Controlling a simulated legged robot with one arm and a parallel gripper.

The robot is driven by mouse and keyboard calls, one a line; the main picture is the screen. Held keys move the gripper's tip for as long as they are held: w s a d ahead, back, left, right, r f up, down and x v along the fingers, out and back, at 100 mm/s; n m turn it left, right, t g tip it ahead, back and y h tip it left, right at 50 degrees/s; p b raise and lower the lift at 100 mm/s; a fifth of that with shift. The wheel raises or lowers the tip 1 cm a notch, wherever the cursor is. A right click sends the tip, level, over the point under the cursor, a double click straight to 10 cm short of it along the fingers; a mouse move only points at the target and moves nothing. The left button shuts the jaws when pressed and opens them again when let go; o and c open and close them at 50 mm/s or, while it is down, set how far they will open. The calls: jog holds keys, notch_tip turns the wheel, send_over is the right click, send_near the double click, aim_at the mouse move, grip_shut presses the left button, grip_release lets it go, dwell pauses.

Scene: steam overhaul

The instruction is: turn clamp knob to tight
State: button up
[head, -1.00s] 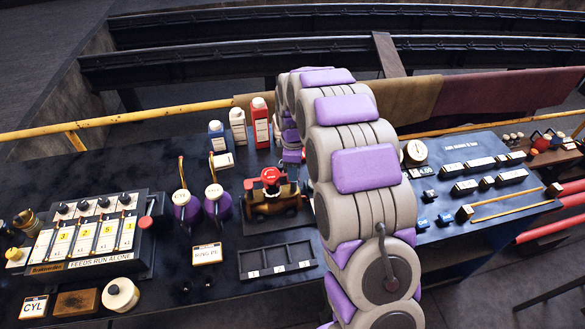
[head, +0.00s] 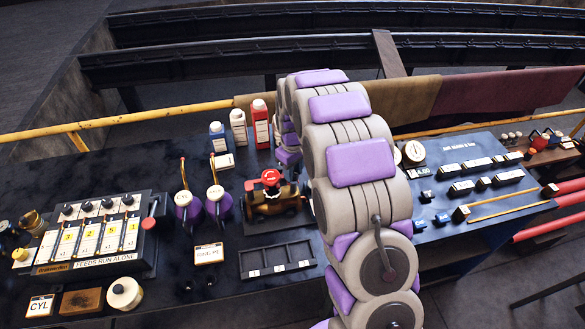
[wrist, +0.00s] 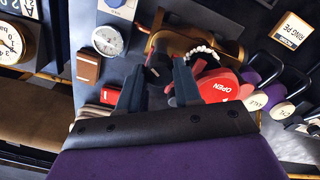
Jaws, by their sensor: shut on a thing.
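The clamp knob (head: 270,177) is red with pale marks and sits on top of a small brass clamp body (head: 270,203) at the middle of the bench. In the wrist view the red knob (wrist: 218,86) reads OPEN beside the right finger, with the brass body (wrist: 185,45) beyond it. In the head view my arm hides most of the gripper.
Two purple-based handles (head: 187,205) stand just left of the clamp. A feeds panel (head: 95,235) is at the left.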

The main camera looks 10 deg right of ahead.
jog(key=m+p, duration=0.1)
jog(key=m, duration=0.4)
jog(key=shift+r+m, duration=0.1)
jog(key=shift+m, duration=0.2)
jog(key=m+p, duration=0.1)
jog(key=m, duration=0.4)
jog(key=shift+m, duration=0.4)
jog(key=o, duration=1)
jog(key=shift+o, duration=0.2)
notch_tip(320, 180, up, 17)
